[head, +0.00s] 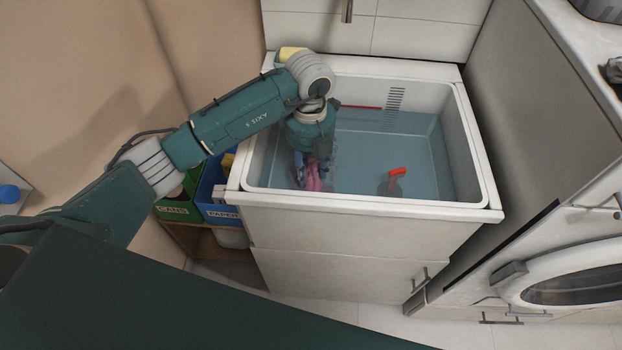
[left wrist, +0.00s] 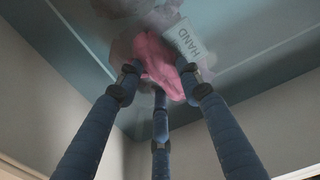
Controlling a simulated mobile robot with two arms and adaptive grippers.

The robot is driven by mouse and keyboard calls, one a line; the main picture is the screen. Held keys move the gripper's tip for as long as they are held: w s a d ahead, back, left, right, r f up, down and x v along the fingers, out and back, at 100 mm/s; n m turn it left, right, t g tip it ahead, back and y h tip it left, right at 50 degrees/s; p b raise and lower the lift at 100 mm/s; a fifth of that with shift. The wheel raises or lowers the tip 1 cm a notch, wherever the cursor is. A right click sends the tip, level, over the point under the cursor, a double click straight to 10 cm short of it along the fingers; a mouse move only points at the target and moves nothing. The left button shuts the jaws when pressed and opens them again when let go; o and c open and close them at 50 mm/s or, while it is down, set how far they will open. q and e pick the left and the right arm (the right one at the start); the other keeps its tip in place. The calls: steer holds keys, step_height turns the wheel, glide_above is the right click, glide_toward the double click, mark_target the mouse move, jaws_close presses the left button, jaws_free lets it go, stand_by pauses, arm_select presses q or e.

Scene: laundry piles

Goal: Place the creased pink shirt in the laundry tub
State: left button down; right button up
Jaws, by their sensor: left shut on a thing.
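The laundry tub (head: 262,170) is a white basin with water in it, in the middle of the head view. My left arm reaches over its left side, and my left gripper (head: 312,182) points down inside the tub. The pink shirt (head: 314,176) shows as a small bunch between the fingers. In the left wrist view, the left gripper's blue fingers (left wrist: 160,92) are closed around the pink shirt (left wrist: 156,62), which is at the water. Most of the shirt is hidden by the fingers in the head view. My right gripper is not in view.
A red-handled thing (head: 397,172) lies in the tub right of the gripper. A yellow item (head: 290,53) sits at the back left rim. Green (head: 176,208) and blue (head: 220,212) bins stand left of the tub. A washing machine (head: 570,280) is at right.

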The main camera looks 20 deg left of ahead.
mark_target(310, 172)
arm_select(q)
steer(key=shift+f, duration=2.7)
steer(key=c, duration=1.2)
jaws_free()
steer(key=shift+f, duration=0.1)
steer(key=shift+o, duration=0.2)
steer(key=shift+r, duration=0.2)
step_height(310, 172, up, 12)
steer(key=shift+f+b, duration=0.1)
steer(key=shift+b, duration=0.2)
